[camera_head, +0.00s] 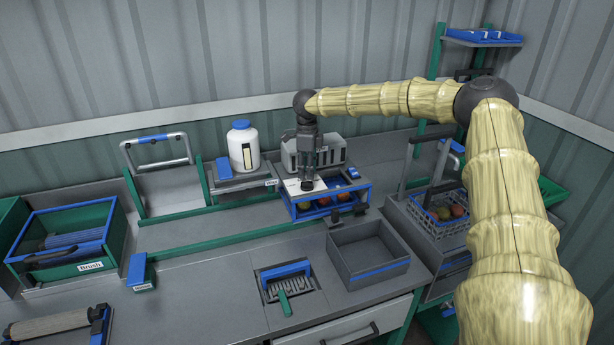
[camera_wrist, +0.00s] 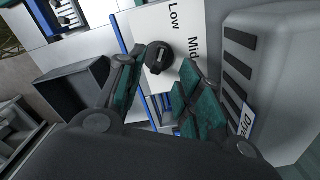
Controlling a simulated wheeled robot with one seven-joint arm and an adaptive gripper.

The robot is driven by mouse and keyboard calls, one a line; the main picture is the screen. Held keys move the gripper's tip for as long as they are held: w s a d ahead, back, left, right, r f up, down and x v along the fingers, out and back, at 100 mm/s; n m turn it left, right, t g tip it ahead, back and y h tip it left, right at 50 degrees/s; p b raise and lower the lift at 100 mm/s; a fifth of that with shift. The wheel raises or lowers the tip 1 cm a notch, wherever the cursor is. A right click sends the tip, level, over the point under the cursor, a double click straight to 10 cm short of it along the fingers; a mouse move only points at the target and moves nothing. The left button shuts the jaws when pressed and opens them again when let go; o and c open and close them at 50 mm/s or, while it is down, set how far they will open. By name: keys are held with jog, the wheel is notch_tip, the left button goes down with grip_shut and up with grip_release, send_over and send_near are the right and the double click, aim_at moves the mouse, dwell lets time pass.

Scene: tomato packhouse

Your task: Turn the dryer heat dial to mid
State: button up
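The heat dial (camera_wrist: 159,57) is a round black knob on a white panel (camera_wrist: 178,22). The words "Low" and "Mid" show on the panel in the wrist view; which mark the dial points at is not clear. The dryer (camera_wrist: 238,75) is a grey housing with dark vent slots and a partly hidden label; it also stands at the back in the head view (camera_head: 328,150). My gripper (camera_wrist: 161,61) is open, with one dark green finger on each side of the dial. Contact cannot be told. In the head view my gripper (camera_head: 307,181) points down over the white panel.
A blue-framed rack (camera_head: 350,187) with tomatoes lies under the panel. A white jar with a blue lid (camera_head: 243,146) stands to the left. An empty grey bin (camera_head: 345,262) and a tray with a green-handled brush (camera_head: 290,284) are in front.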

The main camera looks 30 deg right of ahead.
aim_at(307, 182)
jog(key=shift+f+p, duration=0.6)
jog(key=shift+f, duration=1.5)
jog(key=shift+s, duration=0.1)
jog(key=shift+c, duration=0.2)
grip_shut()
